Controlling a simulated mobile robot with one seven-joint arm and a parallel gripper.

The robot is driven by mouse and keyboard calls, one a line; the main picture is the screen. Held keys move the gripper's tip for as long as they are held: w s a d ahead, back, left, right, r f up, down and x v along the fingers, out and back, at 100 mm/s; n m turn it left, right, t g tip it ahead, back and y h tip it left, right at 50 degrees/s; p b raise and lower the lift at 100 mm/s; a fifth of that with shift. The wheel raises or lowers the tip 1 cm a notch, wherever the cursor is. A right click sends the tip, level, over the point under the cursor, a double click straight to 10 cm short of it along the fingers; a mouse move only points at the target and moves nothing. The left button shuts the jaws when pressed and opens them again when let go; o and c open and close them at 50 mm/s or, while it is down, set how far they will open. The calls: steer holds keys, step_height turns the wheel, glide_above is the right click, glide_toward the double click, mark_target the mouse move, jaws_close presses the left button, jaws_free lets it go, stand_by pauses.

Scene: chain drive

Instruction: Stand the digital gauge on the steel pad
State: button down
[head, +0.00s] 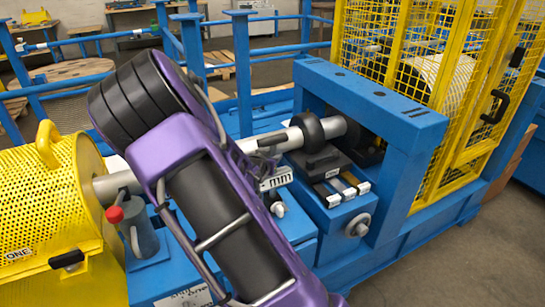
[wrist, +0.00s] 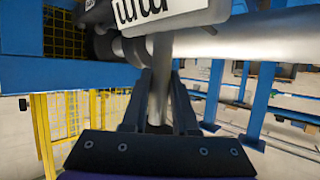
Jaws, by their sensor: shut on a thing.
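My gripper (wrist: 159,90) is shut on the grey stem of the digital gauge (wrist: 165,10), seen in the wrist view. The gauge's white face with black digits is cut off by the top edge of that view. In the head view, the gauge (head: 277,181) shows as a small white face with dark marks, just right of my purple arm and in front of the shaft. The arm hides most of the gripper there. I cannot pick out the steel pad with certainty; it may be hidden behind my arm.
A grey shaft (head: 268,143) with black rings runs through the blue frame (head: 395,115). A yellow perforated guard (head: 50,200) and a red-knobbed post (head: 140,235) stand left of my arm. A yellow mesh cage (head: 420,50) stands behind at right. The floor at lower right is clear.

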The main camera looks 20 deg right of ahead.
steer(key=shift+w, duration=0.1)
steer(key=c, duration=0.6)
jaws_free()
steer(key=shift+s+f, duration=0.2)
steer(key=shift+f, duration=0.1)
steer(key=shift+s+a+r, duration=0.2)
steer(key=shift+a+r, duration=0.05)
steer(key=shift+a, duration=0.1)
steer(key=p+v, duration=0.4)
steer(key=v, duration=1.2)
steer(key=shift+s+r, duration=0.2)
steer(key=shift+r, duration=0.05)
